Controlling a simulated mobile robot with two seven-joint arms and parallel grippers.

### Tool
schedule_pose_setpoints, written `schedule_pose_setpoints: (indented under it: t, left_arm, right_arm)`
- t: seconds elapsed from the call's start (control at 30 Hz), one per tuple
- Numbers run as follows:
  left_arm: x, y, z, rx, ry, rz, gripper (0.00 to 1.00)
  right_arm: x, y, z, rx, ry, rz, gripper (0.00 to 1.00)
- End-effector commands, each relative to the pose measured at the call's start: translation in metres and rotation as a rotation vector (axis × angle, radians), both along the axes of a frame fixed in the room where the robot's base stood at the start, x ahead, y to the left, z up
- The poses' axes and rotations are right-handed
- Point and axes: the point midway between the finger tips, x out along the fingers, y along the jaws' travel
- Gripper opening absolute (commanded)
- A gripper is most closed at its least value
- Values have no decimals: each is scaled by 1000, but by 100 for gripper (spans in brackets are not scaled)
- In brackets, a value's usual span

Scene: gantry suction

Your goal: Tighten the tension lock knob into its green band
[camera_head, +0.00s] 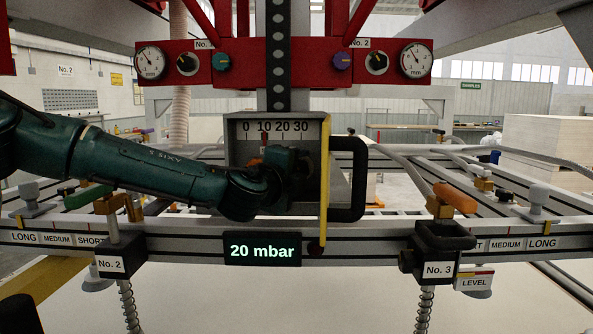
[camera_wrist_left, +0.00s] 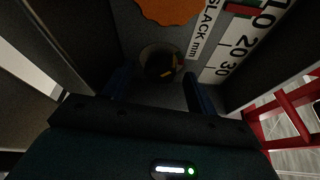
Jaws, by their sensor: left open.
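My left gripper (camera_head: 285,172) is at the front of a grey box (camera_head: 236,128) on the crossbar. It also shows in the left wrist view (camera_wrist_left: 156,82), open, with its two fingers apart. Between and beyond the fingertips is a round dark recess or knob (camera_wrist_left: 160,65) with yellow marks. An orange scalloped knob (camera_wrist_left: 165,9) lies above it, cut by the picture's top edge; I cannot tell which is the tension lock knob. A "SLACK mm" scale (camera_wrist_left: 212,50) with green and red marks stands at right. My arm hides much of the box front in the head view.
A black handle (camera_head: 357,180) and yellow strip (camera_head: 324,185) flank the box at right. Below, a display (camera_head: 263,249) reads 20 mbar. Red panels with gauges (camera_head: 415,61) hang above. Orange (camera_head: 455,197) and green (camera_head: 88,197) levers stand along the bar (camera_head: 370,228).

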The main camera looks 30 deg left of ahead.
Motion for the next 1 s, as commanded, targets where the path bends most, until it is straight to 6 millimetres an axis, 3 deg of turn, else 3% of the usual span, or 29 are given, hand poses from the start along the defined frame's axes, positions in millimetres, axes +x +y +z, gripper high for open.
schedule_pose_setpoints:
  t: [0.17, 0.7, 1.0]
  left_arm:
    - [0, 0, 0, 0, 0, 0, 57]
    - [0, 0, 0, 0, 0, 0, 14]
    - [0, -1, 3, 126, 75, -1, 13]
  right_arm:
    - [0, 0, 0, 0, 0, -1, 0]
    - [-4, 0, 0, 1, 5, 0, 0]
    - [-4, -1, 5, -1, 5, 1, 0]
